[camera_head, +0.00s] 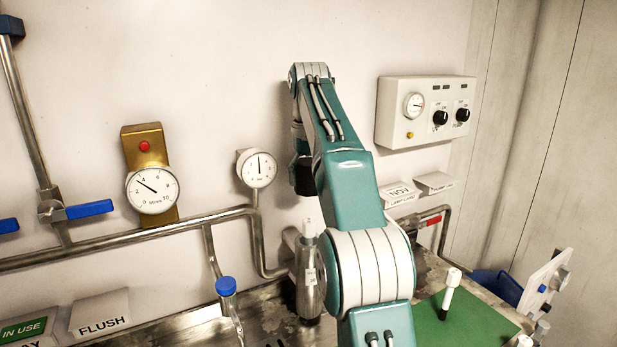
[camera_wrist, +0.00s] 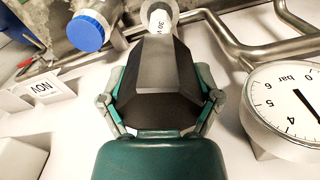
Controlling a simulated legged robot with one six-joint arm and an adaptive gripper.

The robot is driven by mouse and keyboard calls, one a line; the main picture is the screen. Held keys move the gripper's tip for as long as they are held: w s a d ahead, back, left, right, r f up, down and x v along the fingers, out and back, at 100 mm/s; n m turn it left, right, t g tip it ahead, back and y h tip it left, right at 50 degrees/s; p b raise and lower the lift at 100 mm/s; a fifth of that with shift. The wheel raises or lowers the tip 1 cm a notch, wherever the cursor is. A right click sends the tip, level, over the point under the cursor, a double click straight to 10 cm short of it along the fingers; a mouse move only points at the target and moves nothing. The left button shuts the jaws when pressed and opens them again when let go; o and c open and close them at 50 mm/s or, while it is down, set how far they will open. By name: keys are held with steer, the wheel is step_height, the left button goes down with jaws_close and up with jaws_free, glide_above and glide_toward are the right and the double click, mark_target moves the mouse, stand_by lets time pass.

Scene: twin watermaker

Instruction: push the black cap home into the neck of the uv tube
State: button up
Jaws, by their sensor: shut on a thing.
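The uv tube appears to be the steel cylinder (camera_head: 309,290) with a white label and a white tip, standing upright just left of my arm. My gripper (camera_head: 303,178) is mostly behind my arm in the head view, above and close to the cylinder. In the wrist view its grey and teal finger linkages flank a dark faceted body.
A blue-capped pipe (camera_head: 226,287) stands left of the cylinder. A round gauge (camera_head: 257,168) and steel pipes (camera_head: 130,235) are on the wall close by. A white piece with a dark lower end (camera_head: 449,293) stands on a green mat (camera_head: 480,325) at the right.

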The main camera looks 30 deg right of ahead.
mark_target(310, 222)
steer(key=shift+f, duration=2.9)
steer(key=shift+s+f, duration=0.1)
steer(key=shift+f, duration=3.15)
steer(key=o, duration=0.7)
steer(key=shift+o, duration=0.2)
step_height(310, 222, up, 11)
steer(key=shift+f, duration=0.1)
steer(key=shift+r, duration=0.55)
